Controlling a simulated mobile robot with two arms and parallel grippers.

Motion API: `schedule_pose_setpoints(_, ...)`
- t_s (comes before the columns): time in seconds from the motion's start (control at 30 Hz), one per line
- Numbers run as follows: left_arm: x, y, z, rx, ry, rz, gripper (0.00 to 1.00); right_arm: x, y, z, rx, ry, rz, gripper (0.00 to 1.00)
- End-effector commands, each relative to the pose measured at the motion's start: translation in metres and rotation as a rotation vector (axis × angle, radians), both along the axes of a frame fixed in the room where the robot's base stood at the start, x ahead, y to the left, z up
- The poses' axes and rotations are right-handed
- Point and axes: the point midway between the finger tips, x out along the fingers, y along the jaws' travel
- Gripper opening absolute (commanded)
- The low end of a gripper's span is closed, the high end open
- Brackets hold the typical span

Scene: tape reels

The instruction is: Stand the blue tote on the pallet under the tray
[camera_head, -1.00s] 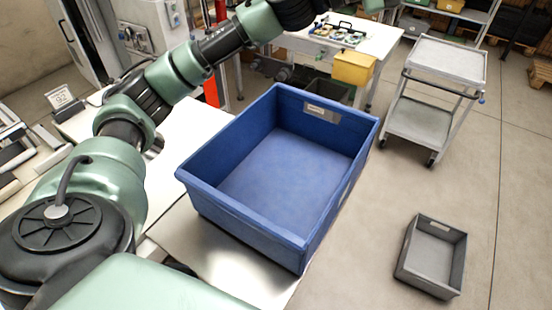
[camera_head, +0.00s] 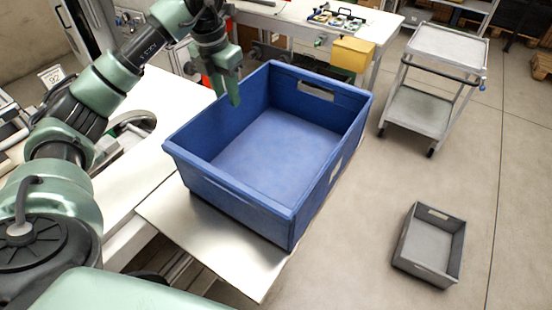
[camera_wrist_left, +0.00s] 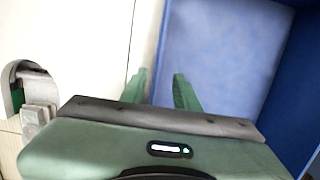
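The blue tote (camera_head: 250,215) stands empty and upright on a flat metal sheet (camera_head: 165,213), with a label on its right outer wall and a handle slot in its far wall. My left gripper (camera_head: 232,97) points down at the tote's left wall near its far corner. In the left wrist view, the open fingers (camera_wrist_left: 160,90) are on either side of that wall (camera_wrist_left: 161,60), with a visible gap between them. Whether they touch it I cannot tell. My right gripper is out of view. I cannot make out a pallet under a tray for certain.
A small grey crate (camera_head: 407,248) lies on the floor at right. A grey trolley (camera_head: 418,112) stands behind it. A bench with a yellow bin (camera_head: 352,53) is behind the tote. A wooden pallet-like piece (camera_head: 542,65) shows at far right. Floor between is clear.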

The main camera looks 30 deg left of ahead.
Motion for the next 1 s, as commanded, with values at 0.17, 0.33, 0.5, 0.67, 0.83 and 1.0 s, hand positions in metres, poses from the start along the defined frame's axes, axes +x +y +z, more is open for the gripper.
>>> schedule_pose_setpoints(0.17, 0.001, 0.0, -0.015, -0.001, 0.003, 0.001, 0.31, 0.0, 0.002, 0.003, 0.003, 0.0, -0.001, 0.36)
schedule_pose_setpoints(0.33, 0.003, 0.002, -0.033, -0.001, 0.004, 0.001, 0.31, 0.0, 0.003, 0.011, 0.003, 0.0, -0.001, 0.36)
schedule_pose_setpoints(0.5, 0.003, 0.006, -0.058, -0.001, 0.006, 0.002, 0.31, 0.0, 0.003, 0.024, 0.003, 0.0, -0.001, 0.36)
schedule_pose_setpoints(0.67, 0.007, 0.004, -0.075, -0.002, 0.001, 0.0, 0.31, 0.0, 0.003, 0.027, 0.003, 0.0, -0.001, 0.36)
schedule_pose_setpoints(0.83, 0.007, 0.004, -0.079, -0.001, -0.001, 0.0, 0.31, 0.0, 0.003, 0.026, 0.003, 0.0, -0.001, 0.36)
schedule_pose_setpoints(1.0, 0.007, 0.004, -0.078, -0.002, -0.001, 0.0, 0.09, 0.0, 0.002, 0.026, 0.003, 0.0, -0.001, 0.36)
